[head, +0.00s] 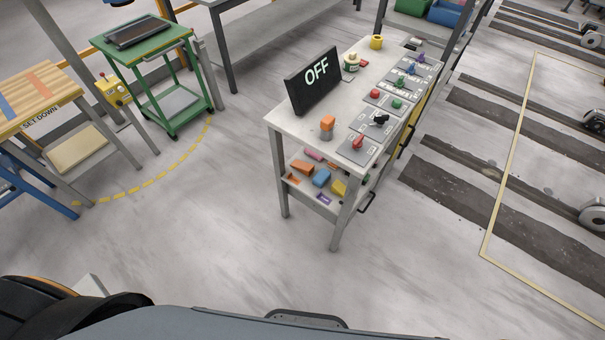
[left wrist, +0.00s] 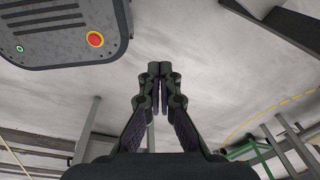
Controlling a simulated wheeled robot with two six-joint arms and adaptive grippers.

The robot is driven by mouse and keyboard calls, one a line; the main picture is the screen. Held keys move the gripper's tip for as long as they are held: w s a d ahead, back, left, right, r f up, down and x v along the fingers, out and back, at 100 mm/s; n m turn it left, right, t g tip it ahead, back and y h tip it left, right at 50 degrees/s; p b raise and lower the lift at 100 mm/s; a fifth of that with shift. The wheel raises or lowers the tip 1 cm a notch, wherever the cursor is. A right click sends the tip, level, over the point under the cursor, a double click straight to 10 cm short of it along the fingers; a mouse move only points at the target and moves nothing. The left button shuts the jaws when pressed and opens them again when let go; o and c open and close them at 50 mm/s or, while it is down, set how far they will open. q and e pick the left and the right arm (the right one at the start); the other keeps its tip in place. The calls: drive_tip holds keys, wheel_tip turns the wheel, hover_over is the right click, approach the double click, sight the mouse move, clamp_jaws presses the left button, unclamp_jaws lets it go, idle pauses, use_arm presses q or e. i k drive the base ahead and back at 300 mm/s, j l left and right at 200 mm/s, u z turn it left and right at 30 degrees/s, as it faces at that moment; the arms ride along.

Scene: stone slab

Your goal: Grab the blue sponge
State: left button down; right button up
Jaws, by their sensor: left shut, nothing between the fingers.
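A blue block (head: 321,177), which looks like the sponge, lies on the lower shelf of the grey table. It lies among other coloured pieces under the tabletop. My left gripper (left wrist: 160,72) shows in the left wrist view with its fingers together and nothing between them. It is over the pale floor, away from the shelf. The blue block does not show in the left wrist view. My right gripper is in neither view.
The grey table (head: 283,124) carries an OFF display (head: 313,80) and several coloured controls. Orange (head: 302,167) and yellow (head: 339,188) pieces lie near the blue block. A green cart (head: 148,53) and wooden table (head: 42,92) stand left. Floor in front is clear.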

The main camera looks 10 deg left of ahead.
sight(320, 180)
drive_tip(key=i+j+u, duration=0.15)
drive_tip(key=u, duration=0.25)
drive_tip(key=i+u, duration=0.4)
drive_tip(key=i+j+u, duration=0.1)
drive_tip(key=u, duration=0.3)
drive_tip(key=i+u, duration=0.25)
drive_tip(key=u, duration=0.15)
drive_tip(key=i+j+z, duration=0.1)
drive_tip(key=i+z, duration=0.2)
drive_tip(key=i+j+z, duration=0.3)
drive_tip(key=i, duration=0.2)
drive_tip(key=i+z, duration=0.15)
drive_tip(key=z, duration=0.3)
drive_tip(key=i+z, duration=0.1)
drive_tip(key=z, duration=0.35)
drive_tip(key=i+j+z, duration=0.1)
drive_tip(key=z, duration=0.35)
drive_tip(key=i+j+z, duration=0.1)
drive_tip(key=j+z, duration=0.15)
drive_tip(key=z, duration=0.2)
drive_tip(key=j+z, duration=0.15)
drive_tip(key=z, duration=0.3)
drive_tip(key=i+j+z, duration=0.1)
drive_tip(key=z, duration=0.3)
drive_tip(key=j, duration=0.1)
